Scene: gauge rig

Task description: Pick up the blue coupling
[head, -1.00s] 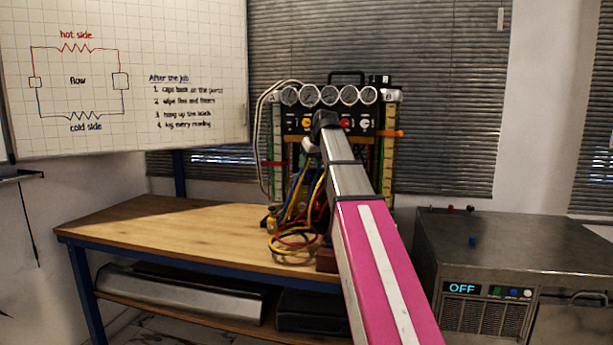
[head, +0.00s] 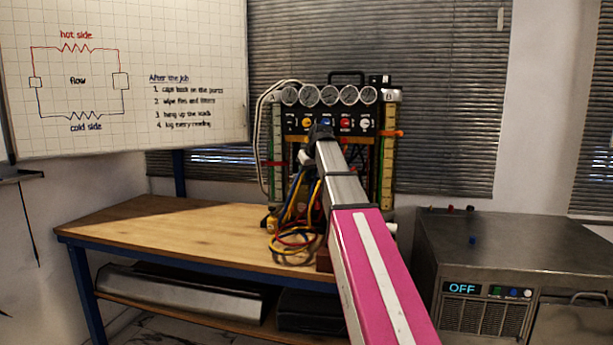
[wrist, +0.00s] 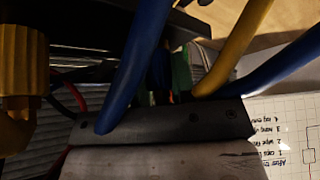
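The gauge rig (head: 352,118) stands at the back of the bench. Blue, yellow and red hoses (head: 296,205) hang at its front left. My gripper (head: 322,131) is at the rig's front, just below the row of coloured knobs, and my forearm hides part of the rig. In the wrist view a blue hose (wrist: 143,62) and a yellow hose (wrist: 245,45) cross close to the camera. A yellow coupling (wrist: 22,75) is at the left. I cannot make out the blue coupling for sure in either view. My fingertips are dark or hidden, so their opening is unclear.
The wooden bench (head: 165,225) is clear to the left of the hoses. A whiteboard (head: 120,110) hangs at the left.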

